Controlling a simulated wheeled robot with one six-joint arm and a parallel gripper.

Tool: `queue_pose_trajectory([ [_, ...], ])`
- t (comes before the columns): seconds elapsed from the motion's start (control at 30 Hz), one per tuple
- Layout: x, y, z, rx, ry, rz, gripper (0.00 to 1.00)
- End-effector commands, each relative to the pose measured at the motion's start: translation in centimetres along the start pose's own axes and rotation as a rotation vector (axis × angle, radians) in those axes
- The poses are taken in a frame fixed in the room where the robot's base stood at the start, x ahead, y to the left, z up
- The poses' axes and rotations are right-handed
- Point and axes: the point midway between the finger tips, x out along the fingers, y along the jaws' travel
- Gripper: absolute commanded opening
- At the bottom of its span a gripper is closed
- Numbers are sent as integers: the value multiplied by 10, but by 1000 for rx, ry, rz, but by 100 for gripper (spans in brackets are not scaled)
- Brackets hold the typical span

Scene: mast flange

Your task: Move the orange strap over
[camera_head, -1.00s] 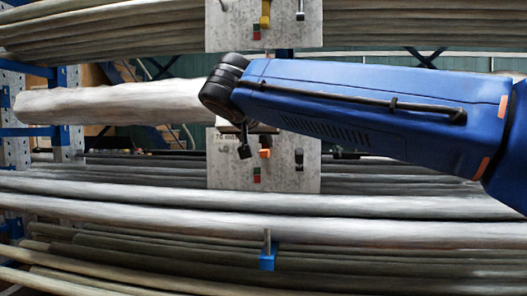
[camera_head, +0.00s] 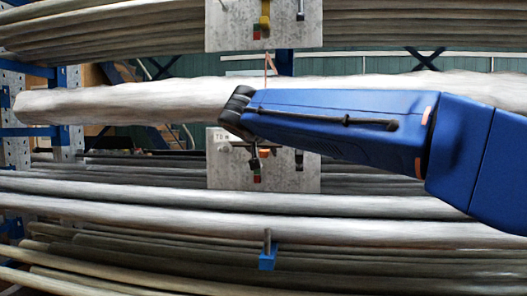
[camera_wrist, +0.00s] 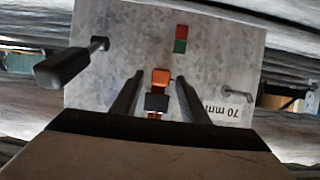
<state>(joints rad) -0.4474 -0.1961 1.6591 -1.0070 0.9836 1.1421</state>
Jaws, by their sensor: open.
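A small orange strap (camera_head: 264,153) is on the lower grey metal plate (camera_head: 300,180). In the wrist view the orange strap (camera_wrist: 161,77) shows as a short block with a dark part just below it. My gripper (camera_wrist: 160,80) is open, with one dark finger on each side of the strap in that picture. I cannot tell whether the fingers touch it or how far off in depth it is. In the head view my blue arm and dark wrist hide part of the plate, and the fingers are hard to make out.
In the wrist view a black-handled lever (camera_wrist: 65,66) juts out left of the fingers, and a thin hook (camera_wrist: 238,92) is on the right. A red-and-green marker (camera_wrist: 180,39) is above. A thick pale pipe (camera_head: 120,101) runs behind my arm; long poles fill racks above and below.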

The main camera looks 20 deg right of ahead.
Motion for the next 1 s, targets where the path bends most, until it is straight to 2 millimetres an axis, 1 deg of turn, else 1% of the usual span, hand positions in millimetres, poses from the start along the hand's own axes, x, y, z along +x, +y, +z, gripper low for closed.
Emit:
queue_pose_trajectory([
  [0.07, 0, 0, 0, 0, 0, 0, 41],
  [0.17, 0, 0, 0, 0, 0, 0, 19],
  [0.2, 0, 0, 0, 0, 0, 0, 10],
  [0.23, 0, 0, 0, 0, 0, 0, 2],
  [0.27, 0, 0, 0, 0, 0, 0, 0],
  [0.37, 0, 0, 0, 0, 0, 0, 0],
  [0.47, 3, 0, 7, -1, -1, 0, 0],
  [0.63, 14, 0, 36, -3, -2, 1, 0],
  [0.77, 21, 0, 52, -2, -1, 1, 0],
  [0.83, 22, 0, 56, 0, -1, 0, 0],
  [1.0, 23, 0, 56, 0, -1, 0, 0],
])
